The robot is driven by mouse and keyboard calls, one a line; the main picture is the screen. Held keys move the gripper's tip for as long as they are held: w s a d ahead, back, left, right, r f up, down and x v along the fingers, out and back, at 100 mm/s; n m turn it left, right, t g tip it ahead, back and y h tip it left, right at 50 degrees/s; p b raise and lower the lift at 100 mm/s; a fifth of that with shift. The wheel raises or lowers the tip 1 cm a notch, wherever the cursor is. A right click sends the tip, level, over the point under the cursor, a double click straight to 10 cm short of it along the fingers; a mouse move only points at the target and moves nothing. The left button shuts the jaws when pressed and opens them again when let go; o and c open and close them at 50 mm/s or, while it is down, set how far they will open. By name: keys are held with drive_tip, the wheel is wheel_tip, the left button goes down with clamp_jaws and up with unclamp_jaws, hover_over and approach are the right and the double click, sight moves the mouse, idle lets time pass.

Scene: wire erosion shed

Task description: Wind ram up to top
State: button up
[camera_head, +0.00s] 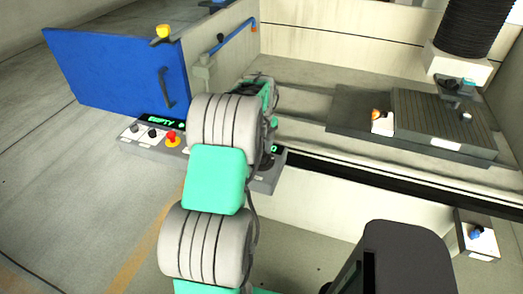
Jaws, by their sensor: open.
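The ram is at the upper right, with a black ribbed bellows (478,22) above a pale block-shaped head (455,65). A small dark fitting (455,88) hangs under the head, over the grey worktable block (440,125). The control panel (150,132) runs along the front edge, with dark knobs, a red button (172,139) and green lit letters that seem to read EMPTY. My arm crosses the panel's middle and hides part of it. My wrist links show beyond the panel near the tank's left side. My gripper's fingers are not visible.
A small box with a blue knob (477,238) sits at the lower right. Floor at the left is clear.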

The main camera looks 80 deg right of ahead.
drive_tip(key=shift+f, duration=0.1)
clamp_jaws()
idle(0.6)
